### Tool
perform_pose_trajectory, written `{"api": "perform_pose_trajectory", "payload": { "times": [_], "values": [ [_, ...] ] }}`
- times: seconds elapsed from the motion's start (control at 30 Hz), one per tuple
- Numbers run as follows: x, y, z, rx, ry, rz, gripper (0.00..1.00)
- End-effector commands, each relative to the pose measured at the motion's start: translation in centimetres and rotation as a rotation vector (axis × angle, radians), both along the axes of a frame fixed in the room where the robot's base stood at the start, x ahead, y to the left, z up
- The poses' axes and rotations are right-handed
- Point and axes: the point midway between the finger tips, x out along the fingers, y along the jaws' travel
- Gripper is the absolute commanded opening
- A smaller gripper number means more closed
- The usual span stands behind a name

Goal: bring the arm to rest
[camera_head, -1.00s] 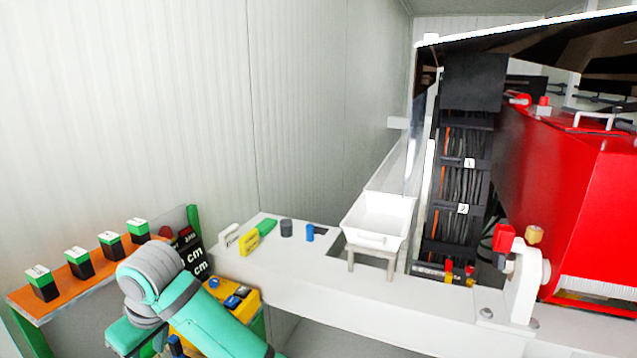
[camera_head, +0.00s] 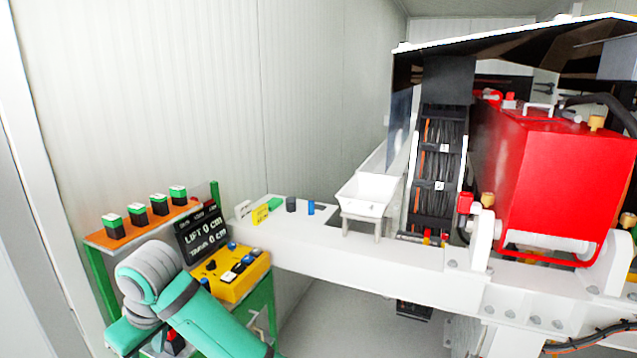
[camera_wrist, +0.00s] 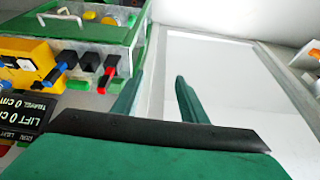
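My arm (camera_head: 185,305), green with grey joint covers, is folded at the bottom left of the head view. My gripper is out of sight in the head view. In the wrist view my gripper (camera_wrist: 158,92) shows two green fingers standing apart with nothing between them. It is open and empty. Beyond the fingers is a plain white surface. A yellow control box (camera_head: 232,273) is just right of my arm in the head view, and at the left of the wrist view (camera_wrist: 30,75).
A dark display (camera_head: 202,238) reading 0 cm stands behind the yellow box. An orange shelf (camera_head: 110,245) holds several green-topped black boxes. A white ledge (camera_head: 330,255) carries small items and a white bin (camera_head: 362,195). A large red machine (camera_head: 555,190) stands right.

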Motion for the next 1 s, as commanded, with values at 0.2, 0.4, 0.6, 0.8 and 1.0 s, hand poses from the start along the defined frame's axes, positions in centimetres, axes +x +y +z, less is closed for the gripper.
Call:
{"api": "perform_pose_trajectory", "payload": {
  "times": [0.2,0.4,0.6,0.8,1.0],
  "values": [
    [-0.2,0.8,-1.1,0.052,0.013,-0.006,0.39],
    [-0.5,2.1,-2.4,0.133,0.027,-0.019,0.39],
    [-0.8,3.4,-4.1,0.239,0.044,-0.043,0.39],
    [-1.2,5.0,-6.7,0.401,0.067,-0.102,0.39],
    [-1.1,5.4,-9.5,0.593,0.076,-0.216,0.39]
  ]
}}
